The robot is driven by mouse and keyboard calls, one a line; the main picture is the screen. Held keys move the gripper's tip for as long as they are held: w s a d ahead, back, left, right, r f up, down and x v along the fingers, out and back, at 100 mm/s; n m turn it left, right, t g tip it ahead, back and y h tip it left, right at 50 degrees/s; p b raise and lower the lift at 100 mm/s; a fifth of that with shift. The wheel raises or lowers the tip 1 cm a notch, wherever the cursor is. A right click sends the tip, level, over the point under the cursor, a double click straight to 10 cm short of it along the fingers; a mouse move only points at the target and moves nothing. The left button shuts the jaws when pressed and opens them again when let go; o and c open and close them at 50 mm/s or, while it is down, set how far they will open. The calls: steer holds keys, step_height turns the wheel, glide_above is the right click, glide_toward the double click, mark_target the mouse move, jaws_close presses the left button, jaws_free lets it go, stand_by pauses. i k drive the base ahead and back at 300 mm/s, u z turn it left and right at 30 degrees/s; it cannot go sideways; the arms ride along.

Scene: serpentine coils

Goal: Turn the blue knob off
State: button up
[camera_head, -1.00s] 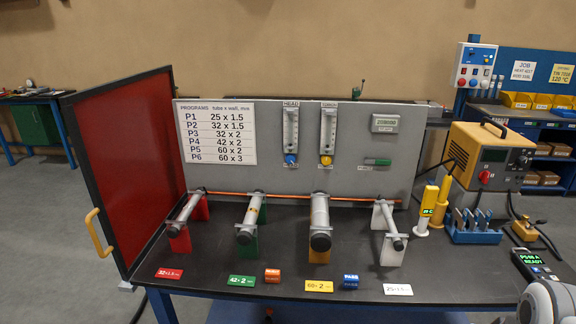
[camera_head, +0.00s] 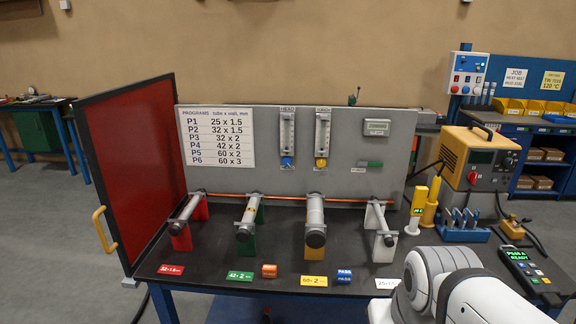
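The blue knob (camera_head: 287,162) sits at the foot of the left flowmeter (camera_head: 287,132), labelled HEAD, on the grey back panel (camera_head: 350,155). A yellow knob (camera_head: 321,162) sits under the flowmeter to its right. The angle of the blue knob is too small to read. My white arm (camera_head: 450,290) shows at the lower right, in front of the bench. My gripper is not in the picture, so its fingers and hold cannot be seen.
Several tubes on coloured stands (camera_head: 249,225) line the bench in front of the panel. A red hinged screen (camera_head: 133,178) stands at the left. A yellow power unit (camera_head: 478,160) and handheld pendant (camera_head: 524,262) are at the right.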

mark_target(287, 161)
steer(key=z, duration=0.05)
steer(key=i, duration=1)
steer(key=u, duration=0.05)
